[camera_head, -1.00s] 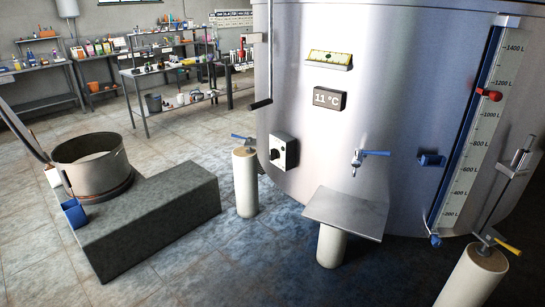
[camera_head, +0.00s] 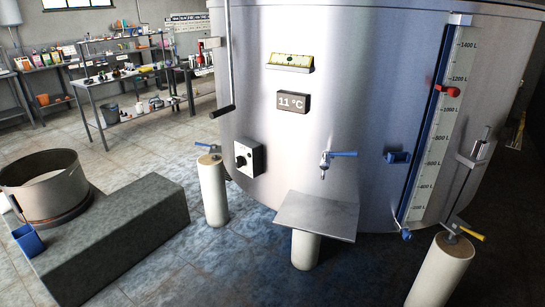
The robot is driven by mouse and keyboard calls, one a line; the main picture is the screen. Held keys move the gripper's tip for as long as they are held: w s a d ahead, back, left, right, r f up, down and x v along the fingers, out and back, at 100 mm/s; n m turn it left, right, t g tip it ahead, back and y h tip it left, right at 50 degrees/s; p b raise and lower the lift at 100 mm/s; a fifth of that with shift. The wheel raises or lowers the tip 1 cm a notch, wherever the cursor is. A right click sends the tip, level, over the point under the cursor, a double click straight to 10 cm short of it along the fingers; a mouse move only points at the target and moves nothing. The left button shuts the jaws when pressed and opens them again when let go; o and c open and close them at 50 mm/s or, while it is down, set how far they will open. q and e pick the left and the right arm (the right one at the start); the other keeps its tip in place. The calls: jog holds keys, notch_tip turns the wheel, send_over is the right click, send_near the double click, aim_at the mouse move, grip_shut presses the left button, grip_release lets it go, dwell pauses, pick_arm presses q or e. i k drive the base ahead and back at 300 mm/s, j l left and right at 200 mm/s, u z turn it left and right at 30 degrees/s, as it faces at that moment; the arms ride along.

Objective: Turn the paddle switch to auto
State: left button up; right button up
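The large steel bulk tank (camera_head: 340,100) fills the middle and right of the view. A small white box with a black rotary knob (camera_head: 240,160) sits low on the tank's left side; it looks like the paddle switch, but its position marks are too small to read. A display reading 11 °C (camera_head: 293,102) and a yellow-faced label panel (camera_head: 291,62) are above and right of it. Neither of my grippers is in view.
A cream post with a blue-handled valve (camera_head: 213,190) stands just left of the switch box. A steel shelf (camera_head: 317,215) on a post juts out front. A stone block (camera_head: 110,240) carrying a round pot (camera_head: 45,187) is at left. Wet floor lies between.

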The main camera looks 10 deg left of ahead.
aim_at(241, 161)
jog(key=i+j+z, duration=0.15)
jog(key=j+z, duration=0.15)
jog(key=j, duration=0.25)
jog(key=i+j+z, duration=0.3)
jog(key=j, duration=0.4)
jog(key=j+z, duration=0.1)
jog(key=j, duration=0.4)
jog(key=i+j, duration=0.1)
jog(key=j, duration=0.45)
jog(key=i+j+z, duration=0.1)
jog(key=j, duration=0.45)
jog(key=i+j, duration=0.1)
jog(key=j, duration=0.45)
jog(key=i+j, duration=0.1)
jog(key=j, duration=0.45)
jog(key=i+j+z, duration=0.1)
jog(key=j, duration=0.45)
